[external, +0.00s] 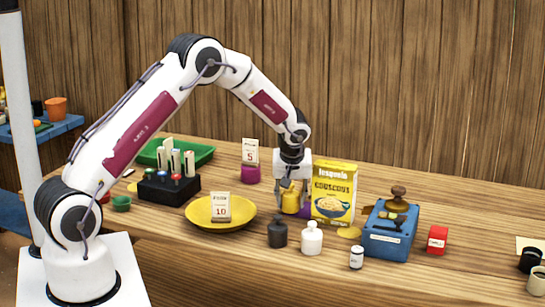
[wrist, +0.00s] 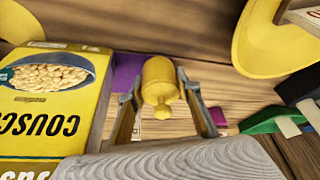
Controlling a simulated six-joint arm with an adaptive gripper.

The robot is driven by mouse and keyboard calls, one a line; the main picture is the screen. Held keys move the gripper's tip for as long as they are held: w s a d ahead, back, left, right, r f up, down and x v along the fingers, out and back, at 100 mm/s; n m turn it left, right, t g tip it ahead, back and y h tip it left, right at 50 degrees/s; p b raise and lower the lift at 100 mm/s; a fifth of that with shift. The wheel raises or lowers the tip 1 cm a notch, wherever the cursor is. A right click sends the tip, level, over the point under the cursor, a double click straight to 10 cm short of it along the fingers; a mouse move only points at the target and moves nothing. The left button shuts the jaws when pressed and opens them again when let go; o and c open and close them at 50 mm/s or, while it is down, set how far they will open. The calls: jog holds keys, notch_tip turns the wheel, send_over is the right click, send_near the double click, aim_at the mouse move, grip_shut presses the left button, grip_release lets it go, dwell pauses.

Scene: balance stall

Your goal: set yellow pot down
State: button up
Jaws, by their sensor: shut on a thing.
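The yellow pot (external: 291,201) is a small rounded piece with a knob, upright beside the couscous box. My gripper (external: 292,188) points down and is shut on it. In the wrist view the pot (wrist: 159,80) sits between the two fingertips of my gripper (wrist: 160,98). Its lower end is close to the table, but I cannot tell whether it touches. A purple patch (external: 305,212) shows just behind and beside the pot, also in the wrist view (wrist: 127,70), and is partly hidden.
The couscous box (external: 334,192) stands close on the right. A yellow dish (external: 190,211) with a 10 card is at left. Dark (external: 277,231) and white (external: 312,239) bottles stand in front. A blue box (external: 390,232) is further right. A magenta block (external: 250,174) stands behind.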

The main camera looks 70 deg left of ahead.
aim_at(291, 194)
jog(key=shift+f, duration=0.35)
jog(key=shift+f, duration=0.15)
jog(key=o, duration=1.4)
jog(key=shift+c, duration=0.2)
jog(key=shift+v, duration=1.05)
jog(key=shift+d+r, duration=0.2)
jog(key=shift+r, duration=3.8)
jog(key=shift+s, duration=0.1)
